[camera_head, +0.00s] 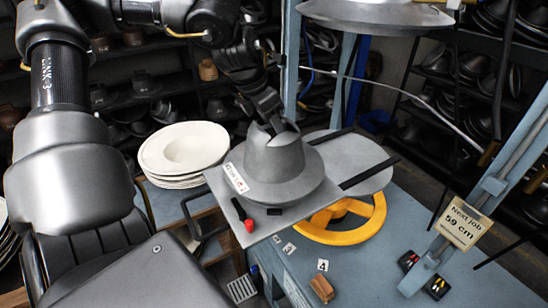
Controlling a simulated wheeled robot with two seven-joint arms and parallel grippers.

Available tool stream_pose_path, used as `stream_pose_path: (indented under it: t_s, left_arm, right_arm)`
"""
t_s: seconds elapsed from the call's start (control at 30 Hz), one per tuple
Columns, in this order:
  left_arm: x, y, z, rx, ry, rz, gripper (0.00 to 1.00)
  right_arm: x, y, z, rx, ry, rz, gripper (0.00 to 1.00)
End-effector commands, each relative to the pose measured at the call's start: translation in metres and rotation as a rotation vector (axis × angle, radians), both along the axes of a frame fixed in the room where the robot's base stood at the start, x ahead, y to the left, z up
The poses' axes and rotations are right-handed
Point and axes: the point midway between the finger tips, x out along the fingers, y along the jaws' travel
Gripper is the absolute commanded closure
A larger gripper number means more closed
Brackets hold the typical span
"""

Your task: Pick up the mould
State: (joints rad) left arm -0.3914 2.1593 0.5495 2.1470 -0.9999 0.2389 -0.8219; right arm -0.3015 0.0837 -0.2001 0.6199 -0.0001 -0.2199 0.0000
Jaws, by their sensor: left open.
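The mould (274,163) is a grey metal hat shape with a round crown and a wide brim. It sits upright on a flat grey plate at the middle of the head view, with a white label (236,178) beside it. My left gripper (273,125) is at the top of the crown, its fingers open and pointing down. The fingers overlap the crown's top edge in the picture; I cannot tell whether they touch it. My right gripper is not in view.
A yellow handwheel (345,222) lies under the plate. A stack of white hat blanks (184,150) stands to the left. The blue press frame has a post behind the mould and an upper plate (375,14). A "Next Job 59 cm" sign (464,224) hangs at right. Shelves fill the back.

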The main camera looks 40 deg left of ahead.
Motion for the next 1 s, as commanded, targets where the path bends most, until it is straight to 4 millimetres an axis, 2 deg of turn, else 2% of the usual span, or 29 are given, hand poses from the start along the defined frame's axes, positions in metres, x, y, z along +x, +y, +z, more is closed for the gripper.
stream_pose_path:
  t_s: [0.07, 0.3, 0.4, 1.0]
  left_arm:
    - [0.0000, 0.0000, 0.0000, 0.000, 0.000, 0.000, 0.58]
    - [-0.0001, 0.0000, 0.0002, 0.000, 0.000, 0.000, 0.90]
    - [0.0001, 0.0002, 0.0002, 0.001, 0.000, 0.000, 1.00]
    - [0.0015, -0.0002, 0.0054, 0.001, -0.008, -0.001, 1.00]
  right_arm:
    - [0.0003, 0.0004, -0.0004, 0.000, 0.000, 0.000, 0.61]
    - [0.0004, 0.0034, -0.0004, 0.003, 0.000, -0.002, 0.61]
    - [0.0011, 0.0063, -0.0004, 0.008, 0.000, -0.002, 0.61]
    - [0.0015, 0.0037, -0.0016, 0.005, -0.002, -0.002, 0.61]
